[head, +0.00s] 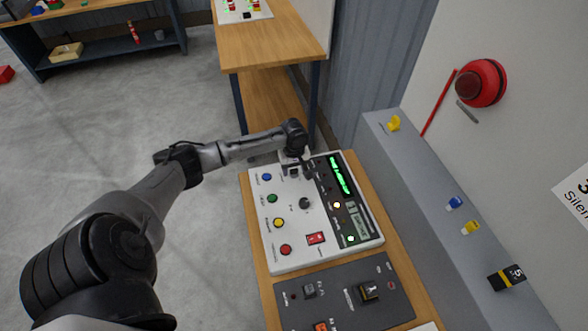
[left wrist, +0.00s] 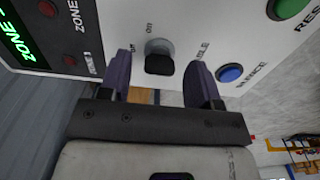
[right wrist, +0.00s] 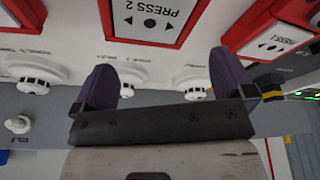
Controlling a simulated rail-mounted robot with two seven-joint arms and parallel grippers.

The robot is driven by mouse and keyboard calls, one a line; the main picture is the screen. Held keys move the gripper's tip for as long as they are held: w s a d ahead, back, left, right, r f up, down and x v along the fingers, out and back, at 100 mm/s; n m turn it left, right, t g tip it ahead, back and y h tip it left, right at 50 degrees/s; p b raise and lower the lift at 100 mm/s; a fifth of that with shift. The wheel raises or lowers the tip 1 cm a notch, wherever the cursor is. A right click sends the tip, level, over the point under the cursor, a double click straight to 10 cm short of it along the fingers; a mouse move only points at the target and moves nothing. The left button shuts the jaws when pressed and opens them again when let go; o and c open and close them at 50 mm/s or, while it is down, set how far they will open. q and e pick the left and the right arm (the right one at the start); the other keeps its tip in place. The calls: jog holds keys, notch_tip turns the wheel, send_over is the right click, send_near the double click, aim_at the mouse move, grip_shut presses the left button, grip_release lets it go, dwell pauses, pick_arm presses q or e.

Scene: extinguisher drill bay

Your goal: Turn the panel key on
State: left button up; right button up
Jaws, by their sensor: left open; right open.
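The panel key (left wrist: 160,57) has a black grip on a round grey base and shows in the left wrist view between my left gripper's fingers, beside "on" and "off" lettering. My left gripper (left wrist: 163,82) is open, with one finger on each side of the key and gaps visible; contact cannot be told. In the head view my left gripper (head: 295,172) is over the far end of the white alarm panel (head: 290,237) and hides the key. My right gripper (right wrist: 168,88) is open and empty, facing a wall of devices, and is outside the head view.
The panel has blue, green, yellow and red buttons, a dark knob (head: 305,204), a red switch (head: 316,238) and green displays. A dark control box (head: 345,297) sits nearer. A grey ledge (head: 440,200) runs at right. White detectors (right wrist: 130,78) and red call points (right wrist: 150,20) face my right gripper.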

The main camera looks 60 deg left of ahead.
pick_arm(q)
jog(key=shift+f, duration=0.35)
pick_arm(e)
jog(key=shift+d, duration=0.1)
